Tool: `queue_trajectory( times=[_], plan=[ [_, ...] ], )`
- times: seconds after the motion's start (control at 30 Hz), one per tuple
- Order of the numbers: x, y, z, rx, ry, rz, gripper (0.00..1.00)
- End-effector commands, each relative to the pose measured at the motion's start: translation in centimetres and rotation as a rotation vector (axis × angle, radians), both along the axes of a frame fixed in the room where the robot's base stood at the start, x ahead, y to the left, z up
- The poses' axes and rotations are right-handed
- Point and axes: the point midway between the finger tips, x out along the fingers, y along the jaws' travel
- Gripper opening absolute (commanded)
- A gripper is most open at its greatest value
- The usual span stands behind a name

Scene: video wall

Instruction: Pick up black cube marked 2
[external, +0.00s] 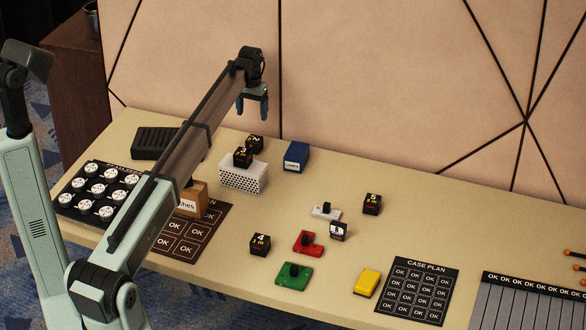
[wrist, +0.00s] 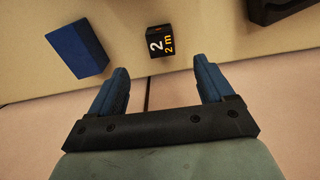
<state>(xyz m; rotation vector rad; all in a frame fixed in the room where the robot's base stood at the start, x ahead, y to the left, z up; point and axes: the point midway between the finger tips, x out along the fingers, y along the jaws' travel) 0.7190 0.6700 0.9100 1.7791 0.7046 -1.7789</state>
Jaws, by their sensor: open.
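The black cube marked 2 (external: 255,143) sits toward the back of the table, just behind the black cube marked 3 (external: 242,157), which hides part of it. In the wrist view the cube marked 2 (wrist: 158,43) shows its white "2" and orange "2 m", turned sideways. My gripper (external: 253,110) hangs above the back of the table, fingers pointing down, well clear of the cubes. In the wrist view my gripper (wrist: 160,68) has its blue fingers apart with nothing between them; the cube lies beyond the fingertips, roughly centred across the gap.
A white perforated box (external: 243,178) stands in front of the cube marked 2. A blue box (external: 296,157) is to its right and a black slotted tray (external: 154,143) to its left. The wall (external: 400,90) rises behind the table. More cubes and coloured blocks lie to the right.

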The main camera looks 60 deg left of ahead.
Motion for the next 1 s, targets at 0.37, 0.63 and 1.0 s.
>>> queue_trajectory(
  times=[0.37,0.63,1.0],
  plan=[
    [0.0,0.0,-6.1,0.000,0.001,-0.002,0.81],
    [0.1,0.0,-7.7,0.001,0.001,-0.002,0.81],
    [0.3,0.3,-11.9,0.001,0.001,-0.002,0.81]
  ],
)
